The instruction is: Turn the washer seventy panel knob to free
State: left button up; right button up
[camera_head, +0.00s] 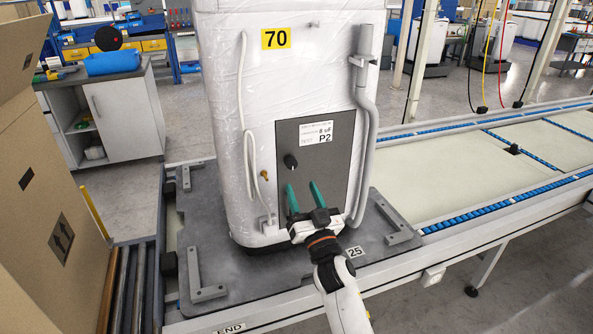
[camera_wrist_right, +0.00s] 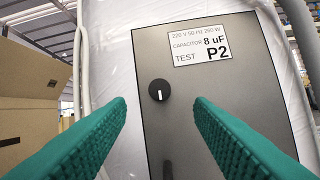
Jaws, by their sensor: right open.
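The washer (camera_head: 220,95) with the yellow 70 label (camera_head: 275,38) stands upright on a grey pallet plate. Its dark grey panel (camera_head: 342,150) carries a white P2 test label (camera_head: 313,133) and a black knob (camera_head: 290,161). In the right wrist view the knob (camera_wrist_right: 159,90) shows a white mark that is about upright. My right gripper (camera_head: 302,194) is open, with green fingers pointing at the panel, below the knob in the head view. In the right wrist view its fingers (camera_wrist_right: 160,110) stand apart, with the knob seen between them and not gripped. My left gripper is not in view.
A large cardboard box (camera_head: 40,170) stands at the left. A white hose (camera_head: 247,120) and a grey pipe (camera_head: 368,130) run down the washer's front beside the panel. Metal brackets (camera_head: 400,220) sit on the plate.

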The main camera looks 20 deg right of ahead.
aim_at(293, 167)
jog(key=x, duration=0.6)
jog(key=shift+w, duration=0.25)
jog(key=c, duration=1)
